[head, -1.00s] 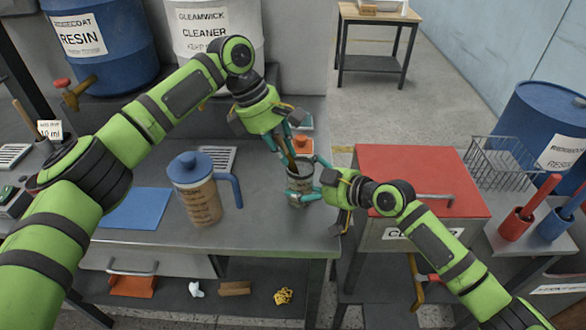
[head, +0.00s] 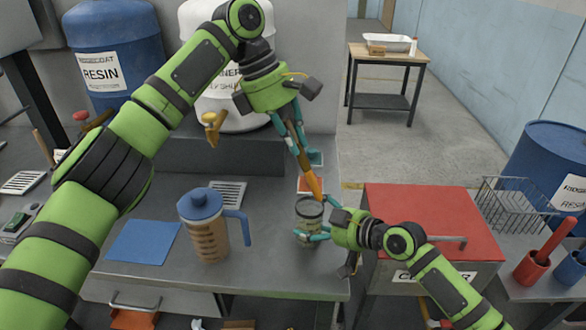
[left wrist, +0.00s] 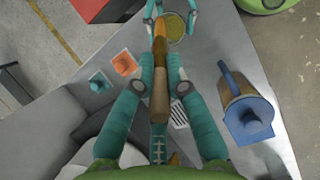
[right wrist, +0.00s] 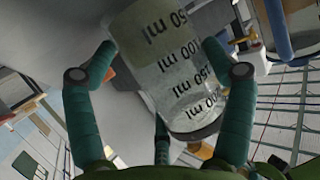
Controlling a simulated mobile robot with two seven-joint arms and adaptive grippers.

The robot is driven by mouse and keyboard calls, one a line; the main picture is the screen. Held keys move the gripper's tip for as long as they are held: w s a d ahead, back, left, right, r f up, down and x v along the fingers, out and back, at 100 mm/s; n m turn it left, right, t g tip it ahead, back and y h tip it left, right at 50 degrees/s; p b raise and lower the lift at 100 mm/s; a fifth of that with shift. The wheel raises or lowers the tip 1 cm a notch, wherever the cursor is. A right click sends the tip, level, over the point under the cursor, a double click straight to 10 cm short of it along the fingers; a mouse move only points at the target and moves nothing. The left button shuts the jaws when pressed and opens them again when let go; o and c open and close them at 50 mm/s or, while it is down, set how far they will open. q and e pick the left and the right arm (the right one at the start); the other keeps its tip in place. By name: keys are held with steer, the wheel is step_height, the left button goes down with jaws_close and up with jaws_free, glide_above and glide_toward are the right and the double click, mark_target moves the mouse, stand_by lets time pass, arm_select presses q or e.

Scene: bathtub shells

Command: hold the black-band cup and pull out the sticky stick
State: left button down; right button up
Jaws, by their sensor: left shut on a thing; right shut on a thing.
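The black-band cup (head: 309,214), a clear cup with volume marks, stands on the grey bench near its right end. My right gripper (head: 318,225) is shut around it from the right; the cup fills the right wrist view (right wrist: 175,65) between the fingers. My left gripper (head: 290,135) is above the cup, shut on the brown handle of the stick (head: 309,175). The stick slants down, its orange lower part close over the cup's mouth. In the left wrist view the stick (left wrist: 160,75) runs between the fingers toward the cup (left wrist: 173,27); whether its tip is inside is unclear.
A blue-lidded jug (head: 208,230) and a blue mat (head: 143,241) are left on the bench. A red-topped cabinet (head: 425,205) is close right of it. Small orange and teal containers (left wrist: 124,63) sit behind the cup. Resin and cleaner drums stand at the back.

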arm_select(q)
step_height(320, 180, up, 6)
steer(key=shift+f, duration=0.1)
arm_select(e)
steer(key=shift+f, duration=0.1)
steer(key=o, duration=1.1)
